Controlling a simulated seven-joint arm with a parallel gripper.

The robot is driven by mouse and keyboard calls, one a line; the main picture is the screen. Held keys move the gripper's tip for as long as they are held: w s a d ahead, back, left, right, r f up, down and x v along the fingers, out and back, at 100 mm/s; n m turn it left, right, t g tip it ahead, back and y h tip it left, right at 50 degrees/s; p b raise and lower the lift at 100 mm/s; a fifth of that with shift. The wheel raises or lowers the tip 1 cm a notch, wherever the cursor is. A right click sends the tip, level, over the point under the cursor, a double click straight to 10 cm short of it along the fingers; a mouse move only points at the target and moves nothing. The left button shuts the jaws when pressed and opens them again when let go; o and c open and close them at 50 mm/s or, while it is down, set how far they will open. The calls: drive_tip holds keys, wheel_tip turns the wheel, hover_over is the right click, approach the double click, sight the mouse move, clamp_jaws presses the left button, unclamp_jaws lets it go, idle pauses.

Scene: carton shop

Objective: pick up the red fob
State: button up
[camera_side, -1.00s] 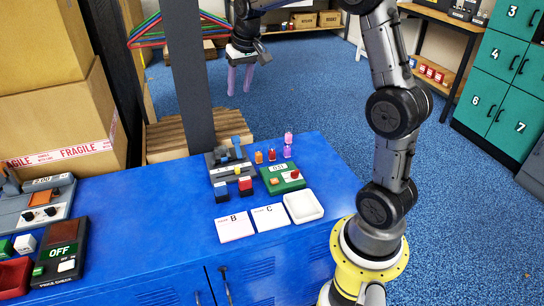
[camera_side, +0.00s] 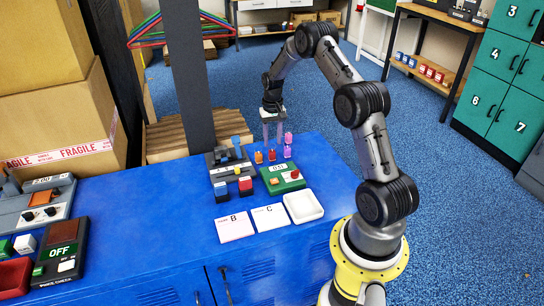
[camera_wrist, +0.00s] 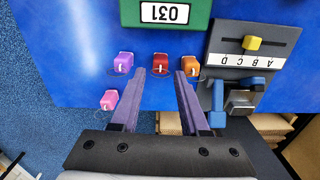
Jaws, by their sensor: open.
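The red fob (camera_wrist: 160,62) stands on the blue bench top, between an orange fob (camera_wrist: 190,62) and a purple fob (camera_wrist: 123,62) in the wrist view. In the side view the red fob (camera_side: 272,155) is small, in the row at the bench's far edge. My gripper (camera_side: 272,138) points down just behind and above that row. Its purple fingers are apart with nothing between them. In the wrist view the open fingertips (camera_wrist: 160,74) lie either side of the red fob's line, slightly short of it. I cannot tell the exact height gap.
A pink fob (camera_wrist: 109,99) stands apart from the row, behind the purple one. A green box reading 031 (camera_side: 283,179) is in front of the fobs. A grey slider device (camera_side: 222,172) stands to their left. Cards B (camera_side: 235,227) and C (camera_side: 270,218) and a white tray (camera_side: 303,207) lie nearer.

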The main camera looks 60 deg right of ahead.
sight(272, 151)
drive_tip(key=shift+w+d+f, duration=0.1)
drive_tip(key=shift+f, duration=1.55)
drive_tip(key=shift+w+d+f, duration=0.1)
drive_tip(key=shift+f, duration=1.5)
clamp_jaws()
